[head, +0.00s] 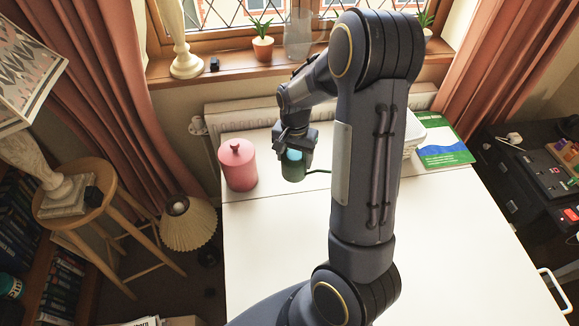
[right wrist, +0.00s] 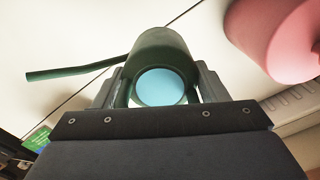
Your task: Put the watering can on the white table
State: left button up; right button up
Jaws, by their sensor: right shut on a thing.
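The watering can (head: 292,172) is small and dark green, with a thin spout pointing right in the head view. In the right wrist view the can (right wrist: 160,48) shows its round blue opening, and its spout points left. My right gripper (head: 295,148) is shut on the watering can from above, one finger on each side. The can is over the far part of the white table (head: 270,250); I cannot tell whether its base touches the top. My left gripper is out of view.
A pink lidded jar (head: 238,166) stands on the table left of the can. A green-and-blue book (head: 443,146) lies at the far right, next to a white object partly hidden by my arm. A radiator (head: 240,115) is behind the table. The table's near left part is clear.

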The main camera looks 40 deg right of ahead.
jog(key=shift+w+d+f+b, duration=0.5)
jog(key=shift+w+f+b, duration=0.5)
jog(key=shift+f, duration=0.55)
jog(key=shift+w+d+f+b, duration=0.5)
jog(key=shift+w+f+b, duration=0.5)
jog(key=shift+f, duration=0.6)
jog(key=shift+w+d+f+b, duration=0.5)
jog(key=shift+w+f+b, duration=0.5)
jog(key=shift+f, duration=0.55)
jog(key=shift+s, duration=0.15)
jog(key=shift+f, duration=0.2)
jog(key=o, duration=1.3)
jog(key=shift+c, duration=0.2)
